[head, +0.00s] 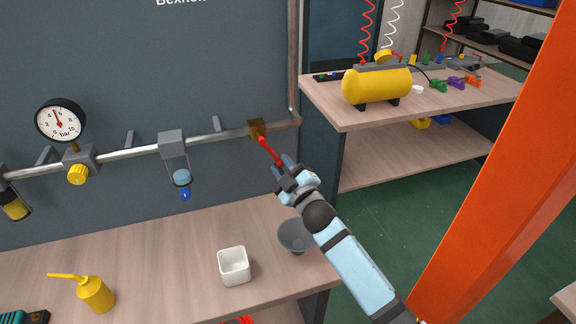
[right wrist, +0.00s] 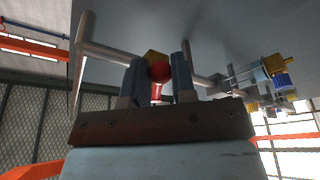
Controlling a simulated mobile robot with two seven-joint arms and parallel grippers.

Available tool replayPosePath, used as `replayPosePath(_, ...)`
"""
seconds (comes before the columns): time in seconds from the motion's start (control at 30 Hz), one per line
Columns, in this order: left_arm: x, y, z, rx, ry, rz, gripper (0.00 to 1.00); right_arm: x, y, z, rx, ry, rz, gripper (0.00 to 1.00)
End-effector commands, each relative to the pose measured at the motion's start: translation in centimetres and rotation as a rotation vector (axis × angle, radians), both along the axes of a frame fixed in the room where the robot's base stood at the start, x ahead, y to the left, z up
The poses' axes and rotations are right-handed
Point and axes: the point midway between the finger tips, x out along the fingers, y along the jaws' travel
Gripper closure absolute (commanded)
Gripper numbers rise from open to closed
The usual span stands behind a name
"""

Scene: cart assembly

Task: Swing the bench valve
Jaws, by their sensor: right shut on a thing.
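The bench valve (head: 256,129) is a small brass block on the grey pipe along the back panel. Its red lever (head: 268,151) slants down and to the right from the block. My right gripper (head: 281,166) is at the lever's lower end, its fingers on either side of it. In the right wrist view the red lever (right wrist: 159,72) sits between the two fingers of my right gripper (right wrist: 160,85), which is shut on it. The brass block shows just behind the lever there. My left gripper is not in view.
Under my right arm, a grey bowl (head: 292,236) stands near the bench's right end. A white square cup (head: 233,265) and a yellow oil can (head: 95,293) stand further left. A gauge (head: 60,120) is on the pipe. An orange post (head: 500,190) rises at the right.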

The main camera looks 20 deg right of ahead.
Motion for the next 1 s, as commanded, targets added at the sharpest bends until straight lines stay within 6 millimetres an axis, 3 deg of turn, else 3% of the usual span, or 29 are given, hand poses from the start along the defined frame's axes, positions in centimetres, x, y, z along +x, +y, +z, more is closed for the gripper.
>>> replayPosePath(0.57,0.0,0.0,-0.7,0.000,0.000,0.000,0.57,-0.1,1.2,-0.6,-0.001,0.001,0.002,0.88)
replayPosePath(1.0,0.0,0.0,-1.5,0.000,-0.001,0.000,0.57,-0.1,3.5,-1.0,0.000,-0.003,0.003,0.82)
